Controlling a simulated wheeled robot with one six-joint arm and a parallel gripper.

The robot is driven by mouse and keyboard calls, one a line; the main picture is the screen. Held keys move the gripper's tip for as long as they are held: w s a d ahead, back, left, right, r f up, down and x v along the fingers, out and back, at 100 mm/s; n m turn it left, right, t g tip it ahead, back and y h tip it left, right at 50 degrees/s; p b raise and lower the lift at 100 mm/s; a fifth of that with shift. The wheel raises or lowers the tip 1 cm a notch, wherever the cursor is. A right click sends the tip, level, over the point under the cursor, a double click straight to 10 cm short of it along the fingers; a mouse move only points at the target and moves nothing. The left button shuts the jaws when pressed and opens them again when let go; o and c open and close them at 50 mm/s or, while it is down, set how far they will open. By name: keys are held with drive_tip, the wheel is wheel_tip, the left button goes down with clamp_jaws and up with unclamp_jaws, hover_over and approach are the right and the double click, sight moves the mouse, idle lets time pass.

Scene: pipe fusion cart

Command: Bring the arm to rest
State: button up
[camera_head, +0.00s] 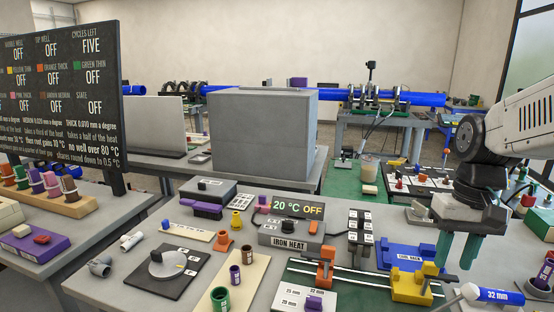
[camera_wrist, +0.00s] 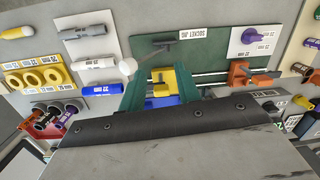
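My gripper (camera_head: 457,252) hangs fingers-down over the right part of the workbench. Its two green fingers stand apart with nothing held between them. In the wrist view my gripper (camera_wrist: 162,88) also shows open, with the yellow clamp (camera_wrist: 162,80) of the socket jig seen below, between the fingers. In the head view the yellow clamp (camera_head: 412,286) stands on its rails just left of the fingers. I cannot tell exactly how high the fingertips are above the jig.
A blue 32 mm pipe (camera_head: 497,295) lies right of my gripper. The blue cooling block (camera_head: 405,257) and orange clamp (camera_head: 325,268) are to the left. The iron heater (camera_head: 290,230) reads 20 °C OFF. A big grey box (camera_head: 262,130) and a dark status board (camera_head: 60,100) stand farther left.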

drive_tip(key=s+a+t, duration=0.1)
drive_tip(key=s+a, duration=0.1)
drive_tip(key=s, duration=0.5)
drive_tip(key=s+a+r+n+t, duration=0.1)
drive_tip(key=s+a, duration=0.2)
drive_tip(key=s, duration=0.3)
drive_tip(key=shift+s+n+h, duration=0.3)
drive_tip(key=shift+s+h, duration=0.1)
